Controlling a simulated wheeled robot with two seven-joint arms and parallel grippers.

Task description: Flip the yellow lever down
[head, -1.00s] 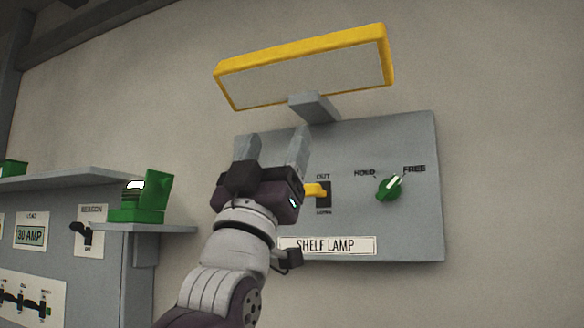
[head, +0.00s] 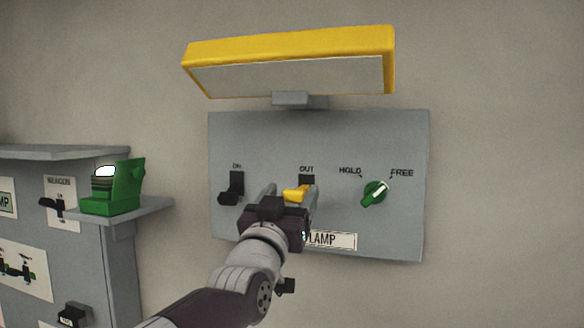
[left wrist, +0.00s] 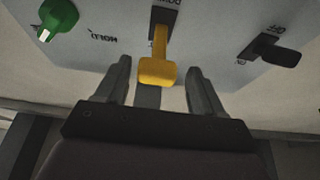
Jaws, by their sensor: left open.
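The yellow lever (head: 296,194) sticks out from its dark slot on the grey lamp panel (head: 270,140), below the word OUT. It also shows in the left wrist view (left wrist: 157,68). My left gripper (head: 290,191) is open and points at the panel, with one finger on each side of the lever. In the left wrist view the lever's wide end lies between the fingertips, with a gap on both sides. The lower part of the slot and part of the name plate (head: 335,240) are hidden behind my gripper. My right gripper is not in view.
A black switch (head: 231,188) marked ON sits left of the lever. A green knob (head: 374,194) sits right, between HOLD and FREE. A yellow-framed lamp (head: 290,65) juts out above. A green device (head: 113,188) stands on a shelf (head: 150,209) at left.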

